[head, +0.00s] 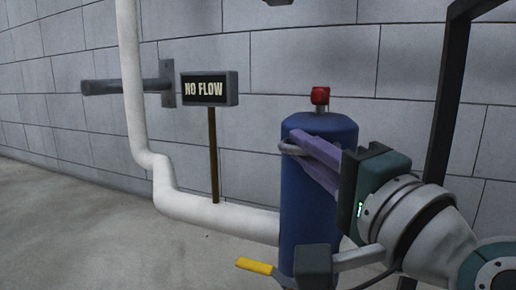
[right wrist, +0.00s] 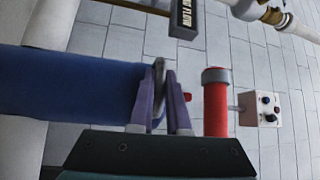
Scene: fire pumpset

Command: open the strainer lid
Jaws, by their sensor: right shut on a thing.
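The strainer is an upright blue cylinder (head: 305,215) with a rounded top and a red knob (head: 320,95) on it. It lies sideways in the right wrist view (right wrist: 70,90). A grey bar-like handle (right wrist: 159,85) is at the lid end of the cylinder. My right gripper (head: 298,148) reaches in from the right, and its purple fingers are shut on this handle. In the right wrist view the fingers (right wrist: 168,100) are on either side of it. Whether the lid is raised cannot be told. My left gripper is not in view.
A white pipe (head: 215,216) runs into the strainer from the left. A "NO FLOW" sign (head: 209,89) stands behind it. A yellow lever (head: 254,266) is low in front. A red cylinder (right wrist: 216,105) and a control box (right wrist: 259,108) show in the right wrist view.

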